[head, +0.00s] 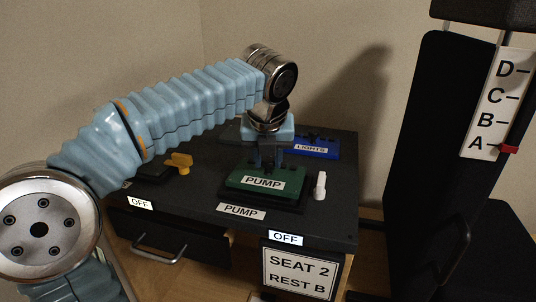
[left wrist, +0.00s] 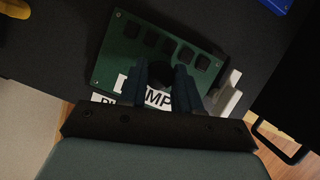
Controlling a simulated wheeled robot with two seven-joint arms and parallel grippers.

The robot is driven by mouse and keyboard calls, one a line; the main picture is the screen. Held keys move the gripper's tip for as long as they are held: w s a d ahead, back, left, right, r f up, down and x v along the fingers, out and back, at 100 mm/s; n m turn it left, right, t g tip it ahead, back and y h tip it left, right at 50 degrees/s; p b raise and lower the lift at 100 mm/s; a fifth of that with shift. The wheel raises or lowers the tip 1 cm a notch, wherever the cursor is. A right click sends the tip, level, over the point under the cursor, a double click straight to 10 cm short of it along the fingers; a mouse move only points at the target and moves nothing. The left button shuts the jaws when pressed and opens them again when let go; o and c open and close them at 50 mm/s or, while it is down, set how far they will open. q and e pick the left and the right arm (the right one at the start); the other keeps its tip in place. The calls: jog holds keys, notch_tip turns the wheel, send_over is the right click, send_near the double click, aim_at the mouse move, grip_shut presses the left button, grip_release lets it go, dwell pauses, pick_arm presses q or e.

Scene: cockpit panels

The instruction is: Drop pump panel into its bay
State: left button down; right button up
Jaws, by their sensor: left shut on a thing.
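The green pump panel (head: 262,180), labelled PUMP, is over a black bay frame (head: 290,205) on the dark console. I cannot tell whether it is seated or slightly above the frame. My left gripper (head: 270,164) points down and is shut on the panel's dark handle. The left wrist view shows the green panel (left wrist: 112,55) with several dark square buttons, its PUMP label partly covered by my left gripper's fingers (left wrist: 166,88). A PUMP label (head: 242,211) on the console marks the bay. My right gripper is not in view.
A blue LIGHTS panel (head: 318,149) lies behind. A yellow handle (head: 180,163) stands left of the bay, a white lever (head: 320,186) right. OFF labels (head: 286,238) sit along the front edge, above a SEAT 2 REST B sign (head: 292,275). A black seat (head: 432,130) stands at right.

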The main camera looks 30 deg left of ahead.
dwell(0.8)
pick_arm(q)
jog(key=shift+f+b, duration=0.55)
jog(key=shift+f, duration=0.6)
jog(key=c, duration=0.7)
grip_release()
jog(key=p+v, duration=0.3)
jog(key=v, duration=1)
jog(key=shift+s+r, duration=0.2)
jog(key=shift+r, duration=0.15)
